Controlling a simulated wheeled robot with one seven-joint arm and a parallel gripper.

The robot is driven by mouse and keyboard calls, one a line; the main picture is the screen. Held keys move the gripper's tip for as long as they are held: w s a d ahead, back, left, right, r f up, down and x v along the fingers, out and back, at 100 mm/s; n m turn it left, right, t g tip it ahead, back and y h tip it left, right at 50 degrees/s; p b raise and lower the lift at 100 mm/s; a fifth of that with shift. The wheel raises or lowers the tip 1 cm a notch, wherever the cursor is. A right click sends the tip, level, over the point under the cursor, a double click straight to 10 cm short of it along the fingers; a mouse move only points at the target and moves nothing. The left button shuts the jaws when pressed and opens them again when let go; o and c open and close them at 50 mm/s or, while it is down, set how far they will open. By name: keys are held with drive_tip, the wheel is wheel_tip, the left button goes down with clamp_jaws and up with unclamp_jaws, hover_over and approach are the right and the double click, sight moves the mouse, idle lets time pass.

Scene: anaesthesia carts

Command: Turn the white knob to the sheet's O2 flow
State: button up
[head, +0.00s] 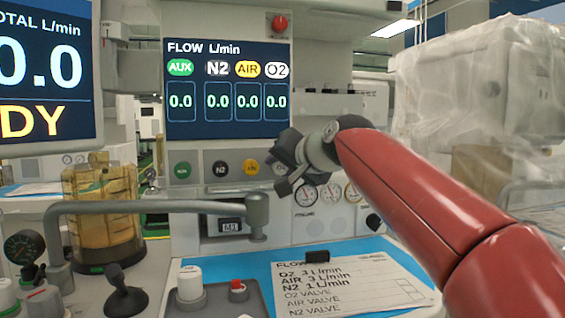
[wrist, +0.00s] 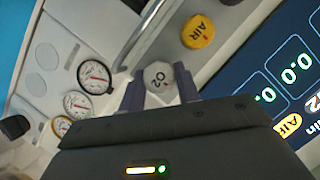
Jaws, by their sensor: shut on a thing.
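The white O2 knob (wrist: 158,75) sits between the two fingers of my gripper (wrist: 160,88) in the wrist view, its O2 label facing the camera. My gripper is shut on it. In the head view my gripper (head: 283,178) is at the right end of the knob row and hides the white knob. The flow display (head: 226,90) reads 0.0 for AUX, N2, AIR and O2. The sheet (head: 345,288) lies on the blue surface below and lists O2 3 L/min, AIR 3 L/min and N2 1 L/min.
The yellow AIR knob (head: 251,167), black N2 knob (head: 221,169) and green AUX knob (head: 183,170) stand left of my gripper. Round gauges (wrist: 95,76) are close by. A grey pipe arm (head: 150,207) crosses in front of the panel. A plastic-wrapped unit (head: 480,85) stands at right.

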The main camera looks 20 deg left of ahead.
drive_tip(key=shift+s+a+r+n+h+p, duration=0.1)
drive_tip(key=shift+r+n+h+p, duration=0.1)
drive_tip(key=shift+n+h+p, duration=0.8)
drive_tip(key=n+t+h, duration=0.1)
drive_tip(key=n, duration=0.1)
drive_tip(key=shift+a+f+n+p, duration=0.1)
drive_tip(key=shift+n+p, duration=0.25)
drive_tip(key=shift+n, duration=0.05)
drive_tip(key=n+t+h, duration=0.1)
drive_tip(key=n+h, duration=0.1)
drive_tip(key=n, duration=0.1)
drive_tip(key=shift+s+a+f+n+t+h+b, duration=0.1)
drive_tip(key=shift+n+t+h+b, duration=0.35)
drive_tip(key=shift+n, duration=0.55)
drive_tip(key=shift+t, duration=0.25)
drive_tip(key=o, duration=1)
drive_tip(key=shift+c, duration=0.2)
drive_tip(key=b+v, duration=0.1)
drive_tip(key=v, duration=0.6)
drive_tip(key=shift+s, duration=0.35)
